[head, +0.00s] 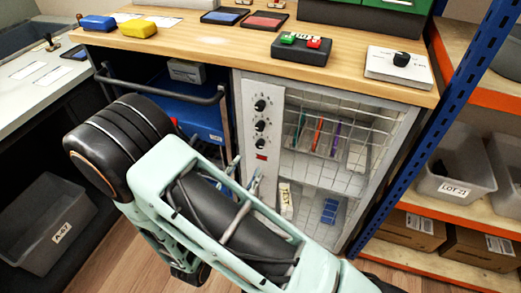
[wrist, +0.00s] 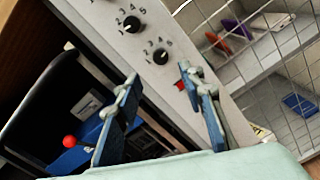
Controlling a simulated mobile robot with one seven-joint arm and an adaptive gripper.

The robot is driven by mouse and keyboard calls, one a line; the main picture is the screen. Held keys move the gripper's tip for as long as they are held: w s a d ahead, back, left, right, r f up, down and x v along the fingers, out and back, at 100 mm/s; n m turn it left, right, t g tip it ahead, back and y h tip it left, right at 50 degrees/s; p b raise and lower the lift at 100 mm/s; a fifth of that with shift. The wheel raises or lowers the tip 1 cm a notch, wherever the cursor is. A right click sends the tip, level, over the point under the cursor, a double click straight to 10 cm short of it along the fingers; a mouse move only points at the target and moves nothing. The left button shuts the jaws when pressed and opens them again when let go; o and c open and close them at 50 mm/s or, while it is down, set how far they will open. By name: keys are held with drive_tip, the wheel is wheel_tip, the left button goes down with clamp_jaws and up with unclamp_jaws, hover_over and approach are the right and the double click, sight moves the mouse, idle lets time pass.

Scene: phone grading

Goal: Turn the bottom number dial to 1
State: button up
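The bottom number dial (head: 259,143) is a round black knob on the light grey panel of the cabinet, below two similar dials. It also shows in the wrist view (wrist: 160,56), with printed numbers around its upper side. The number its pointer faces is too small to read surely. My gripper (wrist: 158,74) is open and empty. In the wrist view its two blue-grey fingers stand apart, with the dial just beyond and between their tips. In the head view my gripper (head: 245,170) is in front of the panel, low and left of the dial.
The middle dial (wrist: 132,24) sits just above the bottom one. A small red switch (head: 262,157) is below it. The wire-mesh cabinet door (head: 335,130) is to the right. A blue drawer cart (head: 200,112) with a grey handle stands left of the panel.

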sight(259, 146)
drive_tip(key=b+x, duration=0.1)
drive_tip(key=x, duration=0.7)
drive_tip(key=shift+w+d, duration=0.25)
drive_tip(key=shift+w, duration=0.1)
clamp_jaws()
